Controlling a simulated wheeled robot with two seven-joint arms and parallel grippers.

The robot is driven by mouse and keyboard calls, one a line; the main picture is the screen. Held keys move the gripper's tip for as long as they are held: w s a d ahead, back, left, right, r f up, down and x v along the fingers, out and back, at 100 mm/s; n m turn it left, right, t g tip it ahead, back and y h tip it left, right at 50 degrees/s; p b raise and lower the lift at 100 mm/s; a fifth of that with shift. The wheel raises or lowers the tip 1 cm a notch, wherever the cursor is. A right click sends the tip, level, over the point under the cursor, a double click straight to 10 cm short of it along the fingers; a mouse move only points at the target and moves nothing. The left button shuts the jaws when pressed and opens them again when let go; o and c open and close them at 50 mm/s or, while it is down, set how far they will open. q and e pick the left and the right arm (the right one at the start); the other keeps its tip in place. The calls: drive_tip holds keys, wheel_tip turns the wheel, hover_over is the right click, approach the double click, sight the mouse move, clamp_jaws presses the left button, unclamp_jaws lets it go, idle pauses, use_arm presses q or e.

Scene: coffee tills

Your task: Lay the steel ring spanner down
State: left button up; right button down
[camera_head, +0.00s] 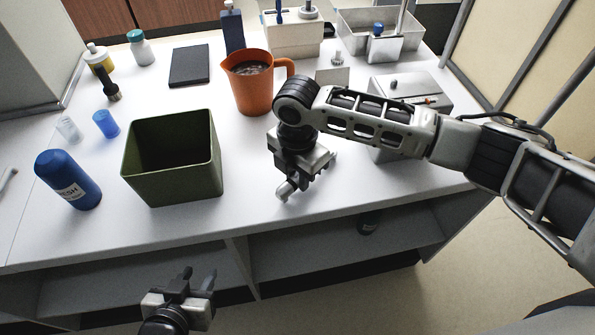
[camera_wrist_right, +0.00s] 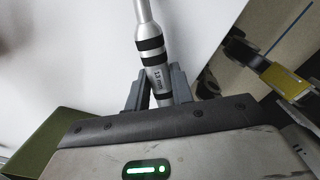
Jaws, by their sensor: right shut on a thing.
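My right gripper (camera_head: 305,174) is over the white counter's front part, right of the green bin. In the right wrist view its jaws (camera_wrist_right: 157,88) are shut on the steel ring spanner (camera_wrist_right: 151,45). The spanner shows as a round steel shaft with black bands and a small size marking. Its far end runs out of the top of that view, so no ring end shows. In the head view only a short steel end (camera_head: 286,190) shows below the jaws. My left gripper (camera_head: 199,279) is open and empty, in front of the counter's front edge.
The green bin (camera_head: 172,192) stands left of my right gripper, with a blue bottle (camera_head: 70,182) beyond it. An orange jug (camera_head: 251,92) stands behind. A steel box (camera_head: 420,88) is under my right forearm. Bare counter (camera_head: 248,165) lies between bin and gripper.

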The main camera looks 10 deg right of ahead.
idle(0.3)
drive_tip(key=shift+p, duration=0.45)
drive_tip(key=shift+p, duration=0.35)
drive_tip(key=shift+f, duration=0.35)
idle(0.8)
drive_tip(key=c, duration=0.8)
unclamp_jaws()
drive_tip(key=shift+r, duration=0.15)
